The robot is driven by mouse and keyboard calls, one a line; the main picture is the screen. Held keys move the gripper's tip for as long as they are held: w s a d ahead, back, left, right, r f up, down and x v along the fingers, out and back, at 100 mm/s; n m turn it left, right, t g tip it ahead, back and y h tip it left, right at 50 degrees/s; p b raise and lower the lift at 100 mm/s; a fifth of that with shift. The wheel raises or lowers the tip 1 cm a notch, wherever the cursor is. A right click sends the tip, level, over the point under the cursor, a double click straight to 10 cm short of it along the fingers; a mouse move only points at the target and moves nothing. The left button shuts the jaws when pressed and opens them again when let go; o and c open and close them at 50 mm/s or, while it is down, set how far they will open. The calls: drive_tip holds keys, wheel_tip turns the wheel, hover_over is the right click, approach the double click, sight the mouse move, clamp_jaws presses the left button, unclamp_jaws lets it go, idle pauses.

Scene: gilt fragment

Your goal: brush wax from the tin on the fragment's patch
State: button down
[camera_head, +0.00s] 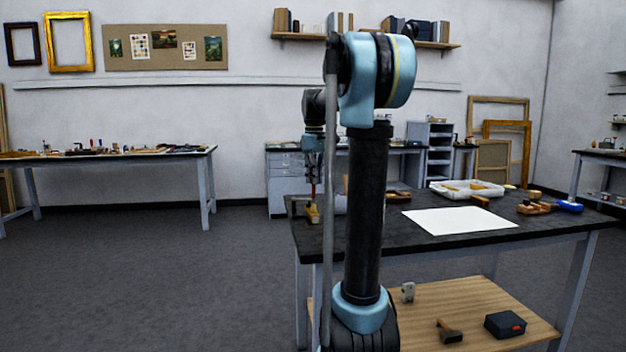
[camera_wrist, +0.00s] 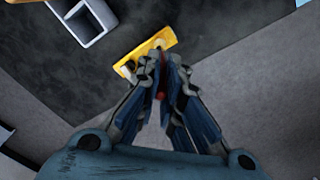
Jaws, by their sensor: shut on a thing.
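My gripper (camera_head: 314,178) is above the left end of the work table, pointing down. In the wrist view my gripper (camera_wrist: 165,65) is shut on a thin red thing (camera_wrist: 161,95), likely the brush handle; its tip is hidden. The red also shows below the jaws in the head view (camera_head: 314,190). The gilt fragment (camera_wrist: 148,54), yellow with a paler area near its left end, lies just beyond the fingertips. In the head view the fragment (camera_head: 313,214) stands at the table's left edge, under the gripper. I cannot make out the wax tin with certainty.
The dark table (camera_head: 400,240) holds a white sheet (camera_head: 459,220), a white tray (camera_head: 445,194) with yellowish pieces and a blue item (camera_head: 570,206). A grey open box (camera_wrist: 88,22) is close to the fragment. My arm hides part of the table. Floor at left is clear.

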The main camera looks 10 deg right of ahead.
drive_tip(key=shift+s+f, duration=0.1)
drive_tip(key=shift+s, duration=0.85)
idle(2.9)
wheel_tip(320, 180, up, 6)
idle(0.9)
